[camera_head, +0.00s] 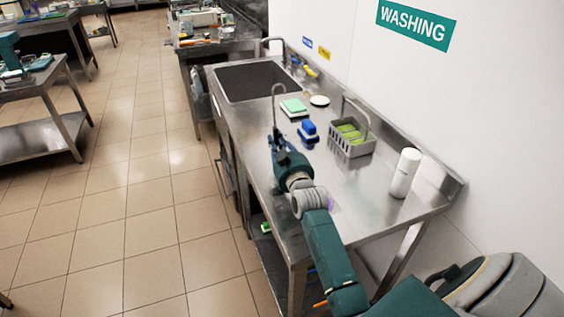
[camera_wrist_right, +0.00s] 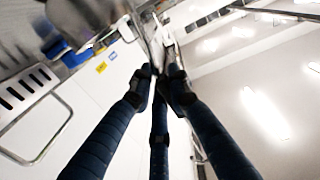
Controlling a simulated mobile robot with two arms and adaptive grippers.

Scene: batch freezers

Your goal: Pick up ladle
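The ladle (camera_head: 274,108) is a thin metal rod with a hooked end, standing roughly upright above the steel counter at the sink's near edge. My right gripper (camera_head: 278,143) is at the rod's lower visible part. In the right wrist view, the dark fingers of my right gripper (camera_wrist_right: 163,76) come together around a shiny metal piece, the ladle (camera_wrist_right: 155,40), so the gripper looks shut on it. The ladle's bowl cannot be made out clearly. My left gripper is not in view.
The steel counter (camera_head: 358,190) holds a green-and-white sponge (camera_head: 294,107), a blue item (camera_head: 309,132), a grey wire-handled basket (camera_head: 352,140) and a white cylinder (camera_head: 404,173). The sink (camera_head: 255,80) lies behind the gripper. Tiled floor at left is clear.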

